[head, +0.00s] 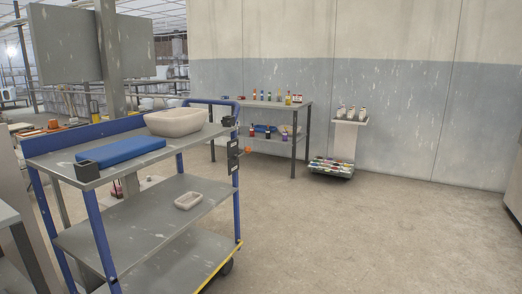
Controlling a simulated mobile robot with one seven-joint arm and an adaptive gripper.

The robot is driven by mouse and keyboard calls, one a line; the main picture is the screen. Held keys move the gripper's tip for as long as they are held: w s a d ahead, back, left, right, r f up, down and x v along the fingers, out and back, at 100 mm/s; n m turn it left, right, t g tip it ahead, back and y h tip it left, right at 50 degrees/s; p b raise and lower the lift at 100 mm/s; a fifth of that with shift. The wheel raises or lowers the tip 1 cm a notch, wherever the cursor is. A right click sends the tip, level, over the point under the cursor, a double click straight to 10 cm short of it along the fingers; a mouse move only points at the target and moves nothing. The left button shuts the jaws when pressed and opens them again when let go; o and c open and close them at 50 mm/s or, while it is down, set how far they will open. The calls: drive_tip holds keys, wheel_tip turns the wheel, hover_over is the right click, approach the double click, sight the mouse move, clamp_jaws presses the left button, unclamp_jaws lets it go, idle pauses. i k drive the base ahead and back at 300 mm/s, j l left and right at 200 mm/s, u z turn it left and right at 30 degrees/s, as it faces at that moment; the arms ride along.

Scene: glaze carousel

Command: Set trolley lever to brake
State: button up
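The trolley (150,214) stands at the left in the head view, with blue posts, grey shelves and a yellow lower edge. On its right corner post is a dark upright plate (234,152) with small pale marks. A small orange knob (247,150), which looks like the end of the lever, sticks out to the right of this plate at about mid height. The marks are too small to read, so I cannot tell the lever's setting. My gripper is not in view.
A pale basin (176,122) and a blue slab (120,149) sit on the trolley's top; a small tray (188,201) lies on its middle shelf. Behind stand a bench (303,112) with bottles and a white stand (350,122). The floor (370,230) right of the trolley is clear.

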sight(247, 149)
drive_tip(key=i+l, duration=0.3)
drive_tip(key=i, duration=0.2)
drive_tip(key=i+l+z, duration=0.1)
drive_tip(key=i+l, duration=0.2)
drive_tip(key=i, duration=0.15)
drive_tip(key=i+l, duration=0.3)
drive_tip(key=i, duration=0.2)
drive_tip(key=i+l+z, duration=0.1)
drive_tip(key=i+l, duration=0.15)
drive_tip(key=i, duration=0.25)
drive_tip(key=i+l, duration=0.25)
drive_tip(key=i, duration=0.2)
